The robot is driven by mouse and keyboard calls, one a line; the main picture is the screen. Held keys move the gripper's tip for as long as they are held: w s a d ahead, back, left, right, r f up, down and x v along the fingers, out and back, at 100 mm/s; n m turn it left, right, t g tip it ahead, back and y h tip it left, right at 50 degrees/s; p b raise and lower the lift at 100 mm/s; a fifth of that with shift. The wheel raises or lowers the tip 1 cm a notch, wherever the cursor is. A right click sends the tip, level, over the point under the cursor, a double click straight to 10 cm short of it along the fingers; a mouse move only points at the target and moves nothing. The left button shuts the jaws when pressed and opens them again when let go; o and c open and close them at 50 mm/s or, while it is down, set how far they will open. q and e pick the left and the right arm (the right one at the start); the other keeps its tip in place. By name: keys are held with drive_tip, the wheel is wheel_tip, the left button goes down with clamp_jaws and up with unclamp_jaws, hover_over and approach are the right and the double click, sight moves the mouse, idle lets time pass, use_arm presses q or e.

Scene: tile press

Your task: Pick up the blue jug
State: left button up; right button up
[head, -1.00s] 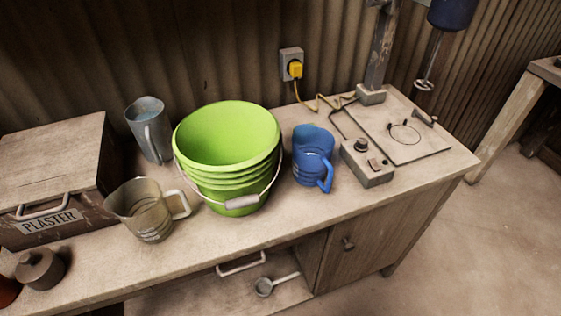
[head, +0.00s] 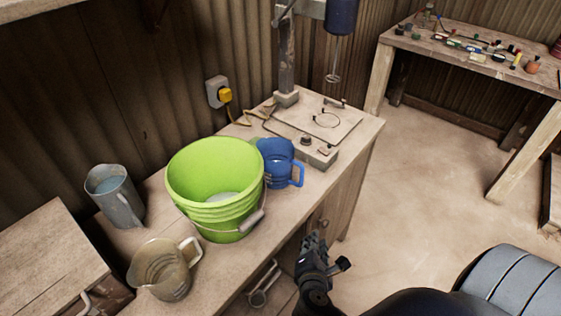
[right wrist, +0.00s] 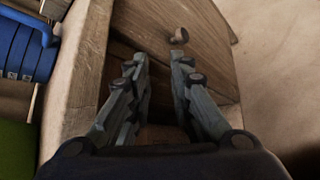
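The blue jug (head: 278,162) stands upright on the workbench, just right of the green bucket (head: 214,188), which hides part of its left side. Its handle points right, toward the front edge. My right gripper (head: 314,245) is in front of the bench, below and apart from the jug. In the right wrist view, the right gripper (right wrist: 160,75) has its two fingers apart with nothing between them, facing the cabinet door. Part of the blue jug (right wrist: 25,45) shows at the left edge there. My left gripper is not in view.
A clear jug (head: 160,270) and a grey jug (head: 117,196) stand left of the bucket. An open drawer with a ladle (head: 260,296) is below.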

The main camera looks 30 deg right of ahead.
wheel_tip(320, 180, up, 10)
drive_tip(key=w+n+t+h, duration=0.1)
drive_tip(key=n+t+h, duration=0.1)
drive_tip(key=n, duration=0.1)
drive_tip(key=n+t+p, duration=0.2)
drive_tip(key=n+t, duration=0.1)
drive_tip(key=n, duration=0.5)
approach(302, 176)
drive_tip(key=x, duration=0.4)
drive_tip(key=shift+w+d+f, duration=0.1)
drive_tip(key=shift+w+d, duration=0.05)
drive_tip(key=shift+w, duration=0.05)
drive_tip(key=shift+w+d, duration=0.35)
drive_tip(key=shift+w, duration=0.2)
drive_tip(key=p+x, duration=0.1)
drive_tip(key=x, duration=0.3)
drive_tip(key=shift+w, duration=0.15)
drive_tip(key=shift+w+d, duration=0.2)
drive_tip(key=shift+w, duration=0.1)
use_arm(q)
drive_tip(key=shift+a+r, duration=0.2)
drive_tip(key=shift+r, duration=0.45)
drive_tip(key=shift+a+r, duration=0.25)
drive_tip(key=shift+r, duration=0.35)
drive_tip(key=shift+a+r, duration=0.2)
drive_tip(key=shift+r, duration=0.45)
use_arm(e)
drive_tip(key=shift+s, duration=0.1)
clamp_jaws()
